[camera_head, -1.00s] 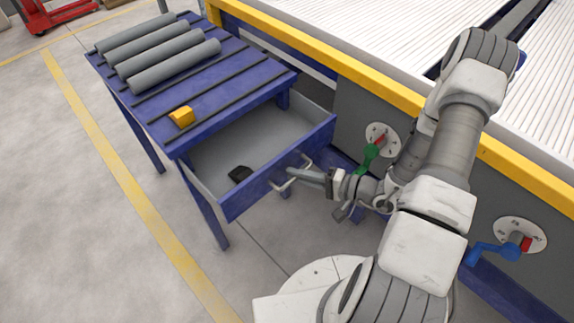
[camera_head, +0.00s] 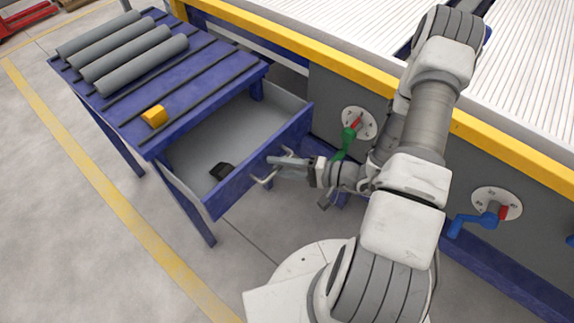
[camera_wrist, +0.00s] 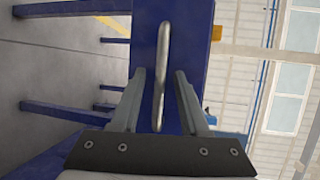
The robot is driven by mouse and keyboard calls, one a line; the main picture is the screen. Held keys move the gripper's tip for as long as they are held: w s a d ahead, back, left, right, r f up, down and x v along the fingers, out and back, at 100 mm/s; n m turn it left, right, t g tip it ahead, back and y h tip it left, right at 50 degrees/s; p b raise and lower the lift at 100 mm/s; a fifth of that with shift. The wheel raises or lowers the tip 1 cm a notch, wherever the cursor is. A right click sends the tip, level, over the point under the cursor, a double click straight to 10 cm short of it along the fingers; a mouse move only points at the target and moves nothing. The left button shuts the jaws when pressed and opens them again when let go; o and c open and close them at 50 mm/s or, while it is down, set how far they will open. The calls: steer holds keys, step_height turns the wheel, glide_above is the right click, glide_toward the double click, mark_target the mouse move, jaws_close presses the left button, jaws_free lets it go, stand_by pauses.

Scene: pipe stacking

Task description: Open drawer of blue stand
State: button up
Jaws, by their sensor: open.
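The blue stand (camera_head: 203,75) is at the upper left in the head view. Its drawer (camera_head: 262,162) is pulled out, with a grey interior and a dark object (camera_head: 221,171) lying inside. A metal handle (camera_head: 263,180) is on the drawer's blue front; it also shows in the wrist view (camera_wrist: 162,75). My gripper (camera_head: 272,166) is at the drawer front. In the wrist view my gripper (camera_wrist: 160,80) is open, with one finger on each side of the handle and gaps between them.
Several grey pipes (camera_head: 140,63) and a yellow block (camera_head: 154,116) lie on the stand's top. The yellow-edged machine (camera_head: 300,51) stands to the right, with a green-handled crank (camera_head: 348,137) and a blue-handled crank (camera_head: 472,221). The floor left of the stand is clear.

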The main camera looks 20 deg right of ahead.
steer(key=p+v, duration=0.3)
steer(key=v, duration=1.4)
steer(key=shift+d, duration=0.2)
steer(key=shift+r, duration=0.2)
